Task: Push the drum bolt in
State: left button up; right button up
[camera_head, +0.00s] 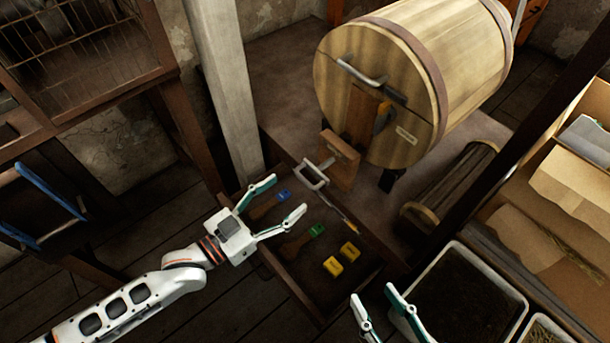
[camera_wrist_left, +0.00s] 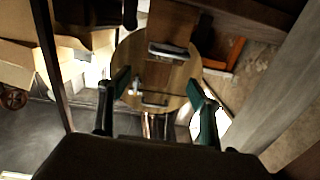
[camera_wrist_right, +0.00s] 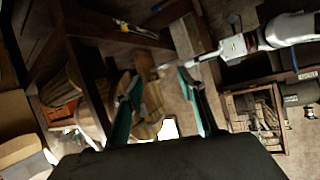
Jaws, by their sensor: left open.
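A wooden drum (camera_head: 440,60) lies on its side at the back, its round end facing me. A bent metal bar (camera_head: 361,73) and a dark bracket sit on that end; I cannot tell for sure which part is the bolt. The drum end (camera_wrist_left: 135,65) also shows beyond the fingers in the left wrist view. My left gripper (camera_head: 287,194) is open and empty, in front of and below the drum, apart from it. My right gripper (camera_head: 373,291) is open and empty at the bottom, far from the drum. It shows in the right wrist view (camera_wrist_right: 157,77).
A wooden block (camera_head: 340,160) with a U-shaped metal handle (camera_head: 311,174) stands before the drum. A tray below the left gripper holds blue, green and yellow (camera_head: 333,266) items. A pale post (camera_head: 222,85) rises at left. A soil-filled bin (camera_head: 455,300) and open boxes stand at right.

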aim_at(305, 179)
pick_arm(q)
jog(key=shift+h, duration=0.3)
jog(key=w+d+f+b, duration=0.1)
jog(key=w, duration=0.1)
jog(key=w+d+f+b, duration=0.1)
jog(key=w+d, duration=0.1)
jog(key=w+d+f+b, duration=0.1)
jog(key=w+d, duration=0.1)
jog(key=w, duration=0.1)
pick_arm(e)
jog(key=a+m, duration=0.1)
jog(key=s+a+f+m, duration=0.1)
jog(key=shift+s+a+f+y, duration=0.1)
jog(key=shift+a+f+y, duration=0.15)
jog(key=shift+a+y, duration=0.05)
pick_arm(q)
jog(key=shift+c, duration=0.5)
jog(key=c, duration=1.2)
